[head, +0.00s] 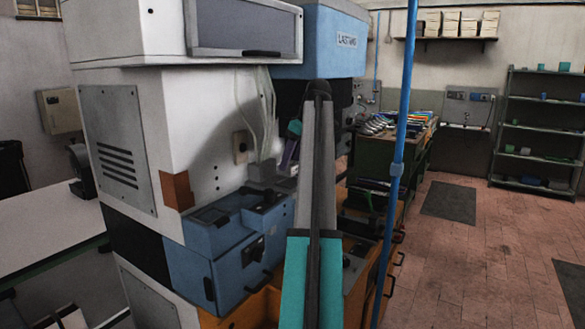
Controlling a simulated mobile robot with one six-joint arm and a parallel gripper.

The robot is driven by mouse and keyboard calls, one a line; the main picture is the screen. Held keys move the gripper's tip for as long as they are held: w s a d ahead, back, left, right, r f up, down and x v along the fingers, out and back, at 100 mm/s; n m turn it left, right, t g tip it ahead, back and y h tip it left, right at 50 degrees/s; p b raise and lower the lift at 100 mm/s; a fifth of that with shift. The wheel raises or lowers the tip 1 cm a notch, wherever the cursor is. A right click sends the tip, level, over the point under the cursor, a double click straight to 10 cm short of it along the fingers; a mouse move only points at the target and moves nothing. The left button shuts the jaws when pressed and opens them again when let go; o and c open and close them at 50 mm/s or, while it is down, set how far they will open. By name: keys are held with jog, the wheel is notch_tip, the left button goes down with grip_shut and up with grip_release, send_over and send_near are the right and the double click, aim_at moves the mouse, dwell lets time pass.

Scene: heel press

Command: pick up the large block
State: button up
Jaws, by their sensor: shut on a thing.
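My grey and teal arm rises through the middle of the head view and hides much of what lies behind it. A small teal and purple part just left of the arm's upper half looks like the end of my arm, with my gripper (288,156) partly hidden there. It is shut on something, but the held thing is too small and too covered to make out. I cannot pick out the large block for sure in this view.
A large white and blue machine (205,130) fills the left and centre, close to my arm. A white table (45,225) stands at far left. A blue pole (403,120) stands right of my arm. Shelves (540,125) stand at far right. The tiled floor (470,260) there is mostly clear.

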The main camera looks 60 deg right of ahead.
jog(key=s+a+r+b, duration=0.1)
jog(key=s+b, duration=0.1)
jog(key=s, duration=1.3)
jog(key=shift+s+a+r+b, duration=0.15)
jog(key=shift+s+a+b, duration=0.15)
jog(key=shift+s+b, duration=0.1)
jog(key=shift+w, duration=0.15)
